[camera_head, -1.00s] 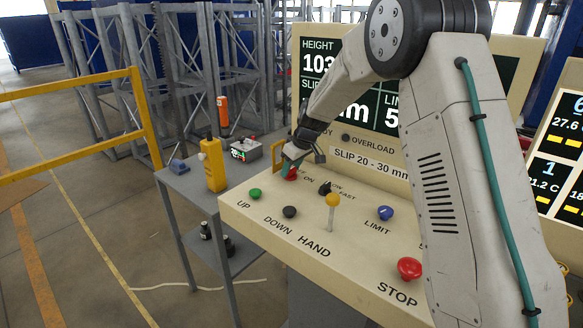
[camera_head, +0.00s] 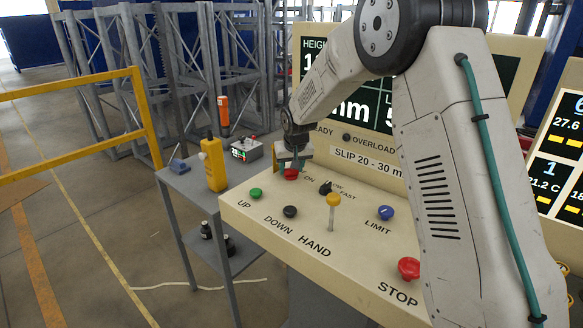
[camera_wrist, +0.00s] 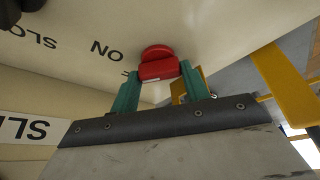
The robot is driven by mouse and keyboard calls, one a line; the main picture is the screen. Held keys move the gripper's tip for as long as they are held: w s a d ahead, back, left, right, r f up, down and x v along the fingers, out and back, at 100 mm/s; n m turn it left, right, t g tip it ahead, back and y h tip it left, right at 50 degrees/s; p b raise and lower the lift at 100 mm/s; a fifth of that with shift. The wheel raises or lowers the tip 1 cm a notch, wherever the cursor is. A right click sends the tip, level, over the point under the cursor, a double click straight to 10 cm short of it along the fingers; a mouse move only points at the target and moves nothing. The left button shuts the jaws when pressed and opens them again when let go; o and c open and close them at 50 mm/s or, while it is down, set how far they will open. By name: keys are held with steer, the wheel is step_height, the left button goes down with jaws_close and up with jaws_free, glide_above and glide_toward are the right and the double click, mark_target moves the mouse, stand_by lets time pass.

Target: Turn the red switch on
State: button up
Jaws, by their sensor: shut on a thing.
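The red switch (camera_head: 291,174) is a rotary knob at the back left of the cream control panel (camera_head: 262,207). It also shows in the wrist view (camera_wrist: 158,64), with a white mark on its handle and the "ON" label to its left. A second label beside it is partly hidden by a finger. My gripper (camera_head: 291,166) is at the switch from above. In the wrist view its two green fingers (camera_wrist: 157,82) stand on either side of the red handle and are shut on it.
The panel also carries a green UP button (camera_head: 255,193), black DOWN button (camera_head: 290,211), black selector (camera_head: 325,187), yellow-topped HAND lever (camera_head: 333,200), blue LIMIT knob (camera_head: 386,212) and red STOP button (camera_head: 409,267). A grey side table (camera_head: 188,186) holds a yellow radio (camera_head: 213,165).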

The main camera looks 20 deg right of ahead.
steer(key=shift+a+f+m+h, duration=0.1)
steer(key=shift+m+h, duration=0.5)
steer(key=shift+m, duration=0.9)
steer(key=shift+s, duration=0.1)
steer(key=o, duration=1)
steer(key=v, duration=0.8)
